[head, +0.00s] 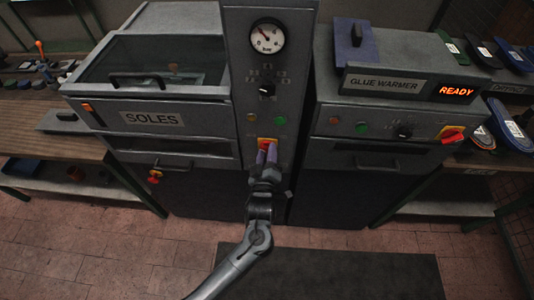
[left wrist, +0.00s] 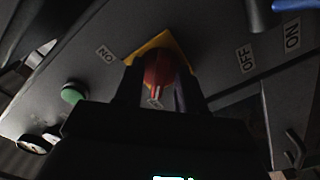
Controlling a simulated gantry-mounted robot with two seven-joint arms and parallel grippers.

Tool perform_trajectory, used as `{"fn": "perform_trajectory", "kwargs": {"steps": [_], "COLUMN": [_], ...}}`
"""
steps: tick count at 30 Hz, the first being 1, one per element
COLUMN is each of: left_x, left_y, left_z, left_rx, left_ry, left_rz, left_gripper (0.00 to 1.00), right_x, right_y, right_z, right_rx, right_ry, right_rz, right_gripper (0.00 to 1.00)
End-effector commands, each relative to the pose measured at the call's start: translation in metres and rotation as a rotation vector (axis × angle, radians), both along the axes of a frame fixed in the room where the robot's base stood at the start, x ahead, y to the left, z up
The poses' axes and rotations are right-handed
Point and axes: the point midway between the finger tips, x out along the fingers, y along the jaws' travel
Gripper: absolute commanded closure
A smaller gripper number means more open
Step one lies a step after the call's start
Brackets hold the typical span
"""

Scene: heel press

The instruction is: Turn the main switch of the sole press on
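The main switch (head: 267,142) of the sole press is a red knob on a yellow plate, low on the grey control column. My left gripper (head: 266,155) is at the switch, with one finger on each side of it. In the left wrist view the red knob (left wrist: 159,72) stands between the dark fingers (left wrist: 160,88), with its white mark pointing down in the picture. I cannot tell whether both fingers touch it. An ON label is left of the plate and an OFF label (left wrist: 245,58) right of it. My right gripper is not in view.
The sole press (head: 150,118) stands left of the column. The glue warmer (head: 400,85), its display lit READY, stands right with its own red-yellow switch (head: 451,134). A gauge (head: 266,36) and small black knob (head: 266,89) are above the switch. Floor in front is clear around a dark mat (head: 330,275).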

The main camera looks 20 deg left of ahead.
Motion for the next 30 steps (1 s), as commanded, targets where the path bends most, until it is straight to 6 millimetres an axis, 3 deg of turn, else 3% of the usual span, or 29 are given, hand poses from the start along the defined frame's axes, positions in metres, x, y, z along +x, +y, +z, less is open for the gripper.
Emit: {"fn": "perform_trajectory", "kwargs": {"steps": [2, 9, 20, 30], "left_x": [0.000, 0.000, 0.000, -0.001], "left_y": [0.000, 0.000, 0.000, 0.000], "left_z": [0.000, 0.000, 0.001, 0.004], "left_rx": [0.000, 0.000, 0.017, 0.187], "left_ry": [0.000, 0.000, 0.005, 0.057], "left_rz": [0.000, 0.000, 0.001, 0.002], "left_gripper": [0.62, 0.99, 1.00, 1.00], "right_x": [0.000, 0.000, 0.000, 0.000], "right_y": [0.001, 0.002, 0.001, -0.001], "right_z": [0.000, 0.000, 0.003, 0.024], "right_rx": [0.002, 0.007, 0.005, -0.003], "right_ry": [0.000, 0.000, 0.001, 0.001], "right_rz": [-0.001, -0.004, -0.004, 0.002], "right_gripper": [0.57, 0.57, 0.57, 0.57]}}
